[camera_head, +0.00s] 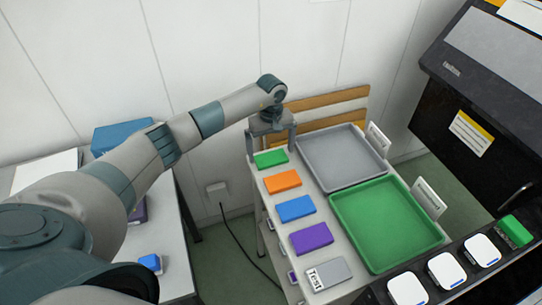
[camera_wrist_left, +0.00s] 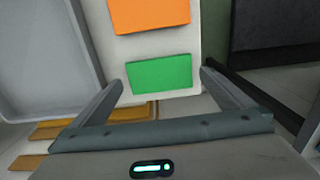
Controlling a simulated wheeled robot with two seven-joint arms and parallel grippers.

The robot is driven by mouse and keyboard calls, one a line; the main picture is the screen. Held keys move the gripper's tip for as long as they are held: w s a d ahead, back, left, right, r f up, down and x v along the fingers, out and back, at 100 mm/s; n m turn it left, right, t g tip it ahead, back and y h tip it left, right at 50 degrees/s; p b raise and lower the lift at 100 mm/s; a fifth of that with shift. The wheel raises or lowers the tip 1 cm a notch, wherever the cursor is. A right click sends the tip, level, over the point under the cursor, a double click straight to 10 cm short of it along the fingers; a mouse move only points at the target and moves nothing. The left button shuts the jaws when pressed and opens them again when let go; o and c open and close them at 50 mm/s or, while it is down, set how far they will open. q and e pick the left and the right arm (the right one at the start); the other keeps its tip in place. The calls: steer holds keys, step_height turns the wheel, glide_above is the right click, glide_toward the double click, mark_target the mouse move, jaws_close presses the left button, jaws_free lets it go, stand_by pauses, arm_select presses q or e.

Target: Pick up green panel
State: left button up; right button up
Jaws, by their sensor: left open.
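The green panel (camera_head: 271,158) is a small flat block lying at the far end of the table, beyond the orange block. It also shows in the left wrist view (camera_wrist_left: 159,74). My left gripper (camera_head: 272,152) hangs at the far end of the table, directly over the green panel's area. In the left wrist view my left gripper (camera_wrist_left: 160,88) is open, with one finger on each side of the panel and nothing between them touching it. My right gripper is not in either view.
Nearer on the table are an orange block (camera_head: 282,181), a blue block (camera_head: 295,208), a purple block (camera_head: 311,238) and a grey labelled block (camera_head: 328,274). A grey tray (camera_head: 384,169) and a green tray (camera_head: 437,238) stand to the right. A wooden rail (camera_head: 335,97) runs behind the table.

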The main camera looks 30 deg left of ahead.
arm_select(q)
steer(key=shift+f, duration=0.9)
steer(key=c, duration=0.9)
steer(key=shift+c, duration=0.2)
